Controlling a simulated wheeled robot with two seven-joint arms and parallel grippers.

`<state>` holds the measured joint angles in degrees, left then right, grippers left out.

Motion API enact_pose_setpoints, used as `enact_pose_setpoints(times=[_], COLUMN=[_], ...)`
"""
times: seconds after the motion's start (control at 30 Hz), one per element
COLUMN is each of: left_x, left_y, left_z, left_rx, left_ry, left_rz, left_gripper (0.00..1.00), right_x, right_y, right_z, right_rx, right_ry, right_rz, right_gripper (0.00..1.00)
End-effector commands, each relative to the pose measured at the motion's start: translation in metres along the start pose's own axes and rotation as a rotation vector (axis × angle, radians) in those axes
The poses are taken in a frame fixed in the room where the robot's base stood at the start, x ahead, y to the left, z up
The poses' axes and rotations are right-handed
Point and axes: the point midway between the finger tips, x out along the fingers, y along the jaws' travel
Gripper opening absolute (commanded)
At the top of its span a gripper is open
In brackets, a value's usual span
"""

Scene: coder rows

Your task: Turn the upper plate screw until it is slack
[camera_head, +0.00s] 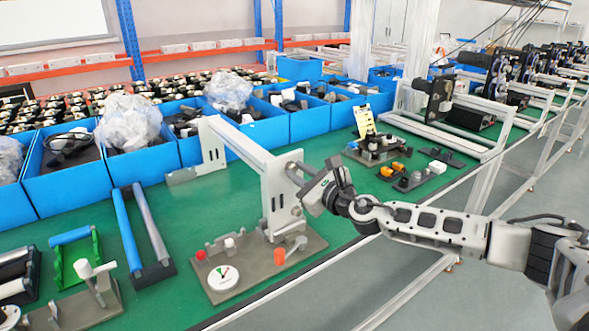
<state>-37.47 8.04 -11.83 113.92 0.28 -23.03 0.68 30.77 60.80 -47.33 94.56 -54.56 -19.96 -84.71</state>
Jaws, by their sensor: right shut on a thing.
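A white upright plate (279,204) stands on a grey-brown base board (255,268), with a white beam running back from it to a second upright plate. The upper plate screw is at the plate's top right, largely hidden by my right gripper (298,173). My right gripper reaches in from the right and is shut on the upper plate screw; the fingertips are small here and the screw's turn cannot be read. A lower screw (297,211) shows on the plate's right edge, clear of the gripper. My left gripper is not in view.
The base board carries a round dial (223,278), a red knob (200,255) and an orange cylinder (279,257). Blue bins (146,167) line the back of the green bench. Small fixtures (413,178) stand behind my right arm. The bench's front edge runs below the arm.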

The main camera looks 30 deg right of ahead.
Motion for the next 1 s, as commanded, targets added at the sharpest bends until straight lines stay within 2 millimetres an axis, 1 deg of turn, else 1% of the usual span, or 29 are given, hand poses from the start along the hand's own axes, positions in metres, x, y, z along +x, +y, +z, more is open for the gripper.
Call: enact_pose_setpoints(times=[0.03, 0.07, 0.3, 0.37, 0.47, 0.5, 0.6, 0.7, 0.8, 1.0], left_x=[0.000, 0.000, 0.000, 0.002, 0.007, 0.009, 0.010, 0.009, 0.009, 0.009], left_y=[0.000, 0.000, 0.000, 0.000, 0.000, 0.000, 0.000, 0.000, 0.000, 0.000], left_z=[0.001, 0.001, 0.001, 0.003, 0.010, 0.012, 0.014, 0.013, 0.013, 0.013], left_rx=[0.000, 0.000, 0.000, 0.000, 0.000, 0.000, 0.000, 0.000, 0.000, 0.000], left_ry=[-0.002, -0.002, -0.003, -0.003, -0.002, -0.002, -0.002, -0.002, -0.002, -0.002], left_rz=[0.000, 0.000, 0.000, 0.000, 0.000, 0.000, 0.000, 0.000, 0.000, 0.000], left_gripper=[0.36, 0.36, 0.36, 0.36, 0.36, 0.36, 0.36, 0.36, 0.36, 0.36], right_x=[0.000, 0.000, 0.000, 0.000, 0.000, 0.000, 0.000, 0.000, 0.000, 0.000], right_y=[-0.001, -0.001, -0.001, 0.001, 0.002, 0.002, 0.002, 0.001, 0.000, -0.001], right_z=[0.001, 0.001, 0.001, -0.001, -0.004, -0.005, -0.003, -0.001, -0.001, 0.000], right_rx=[0.001, 0.001, 0.006, 0.042, 0.253, 0.373, 0.651, 0.821, 0.865, 0.859], right_ry=[-0.003, -0.003, -0.001, -0.001, -0.001, 0.000, 0.000, 0.000, -0.001, -0.001], right_rz=[-0.003, -0.003, -0.001, -0.001, 0.000, 0.000, 0.000, 0.000, 0.000, 0.000], right_gripper=[0.27, 0.35, 0.35, 0.35, 0.35, 0.35, 0.35, 0.35, 0.35, 0.35])
